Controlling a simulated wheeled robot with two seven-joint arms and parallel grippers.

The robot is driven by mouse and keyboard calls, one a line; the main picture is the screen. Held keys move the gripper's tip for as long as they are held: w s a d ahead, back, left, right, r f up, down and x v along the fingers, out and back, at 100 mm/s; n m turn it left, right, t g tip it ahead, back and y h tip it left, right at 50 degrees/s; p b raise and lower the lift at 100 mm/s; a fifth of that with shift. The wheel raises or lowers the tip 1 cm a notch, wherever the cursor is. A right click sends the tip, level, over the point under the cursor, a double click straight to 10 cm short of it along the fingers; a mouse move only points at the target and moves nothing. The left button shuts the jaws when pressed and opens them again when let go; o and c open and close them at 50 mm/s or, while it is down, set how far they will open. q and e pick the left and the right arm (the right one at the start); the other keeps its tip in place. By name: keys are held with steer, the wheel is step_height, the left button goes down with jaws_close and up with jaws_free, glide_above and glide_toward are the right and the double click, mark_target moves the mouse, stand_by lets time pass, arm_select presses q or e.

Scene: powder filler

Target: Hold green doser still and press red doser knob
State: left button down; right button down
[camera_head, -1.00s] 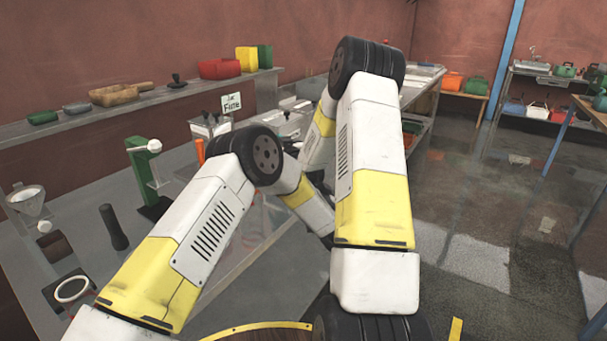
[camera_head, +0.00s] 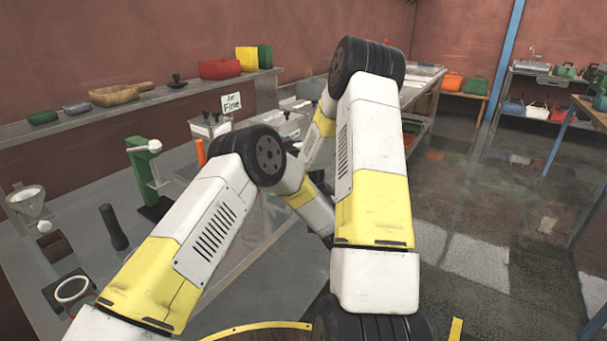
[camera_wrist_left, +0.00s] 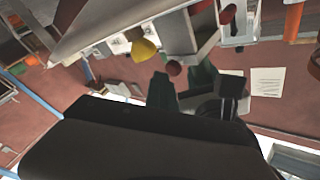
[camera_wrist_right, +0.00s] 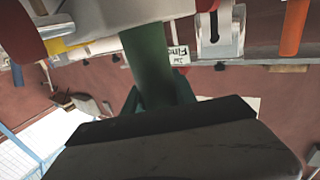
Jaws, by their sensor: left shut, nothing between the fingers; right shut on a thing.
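In the right wrist view, my right gripper (camera_wrist_right: 157,100) is shut on a green upright part (camera_wrist_right: 148,55), which looks like the green doser. Part of its grip is hidden by the dark gripper body. In the head view, both grippers and the dosers are hidden behind my arms.
A green stand with a white ball (camera_head: 145,165) and a black handle (camera_head: 113,228) stand on the left bench. A "Fine" sign (camera_head: 231,102) is behind my left arm. A back shelf (camera_head: 100,112) holds bowls and red, yellow and green containers.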

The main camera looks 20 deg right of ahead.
arm_select(q)
steer(key=shift+s+d, duration=0.7)
steer(key=shift+s, duration=0.1)
steer(key=s+d, duration=0.3)
steer(key=shift+s+d, duration=0.2)
steer(key=shift+s, duration=0.1)
stand_by(0.5)
arm_select(e)
steer(key=c, duration=0.9)
jaws_free()
